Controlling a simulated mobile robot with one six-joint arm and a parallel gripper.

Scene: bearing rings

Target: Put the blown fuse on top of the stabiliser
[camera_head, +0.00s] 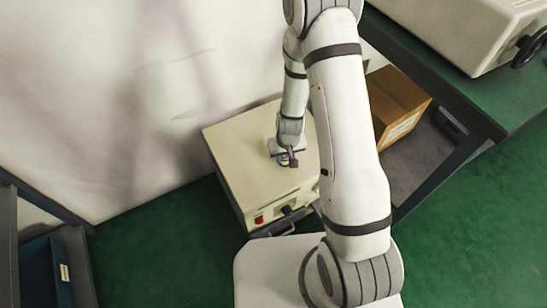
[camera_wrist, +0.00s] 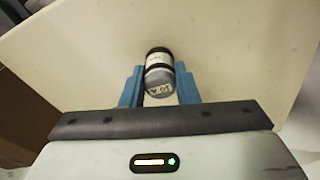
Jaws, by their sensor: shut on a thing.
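The stabiliser (camera_head: 232,150) is a cream box with a red switch on its front, standing on the floor against the wall. Its pale top (camera_wrist: 235,55) fills most of the wrist view. My gripper (camera_head: 288,159) is over the stabiliser's top. In the wrist view its blue fingers (camera_wrist: 159,82) are shut on the blown fuse (camera_wrist: 158,72), a short grey cylinder with dark bands and a pale label. The fuse lies within the outline of the top. I cannot tell whether it touches the surface. In the head view the fuse is too small to make out clearly.
A cardboard box (camera_head: 398,104) stands right of the stabiliser, beside a green-topped bench (camera_head: 420,42) bearing a cream machine (camera_head: 465,25) with a black handwheel. A dark rack with a blue bin (camera_head: 42,272) is at lower left. The stabiliser's top around the gripper is clear.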

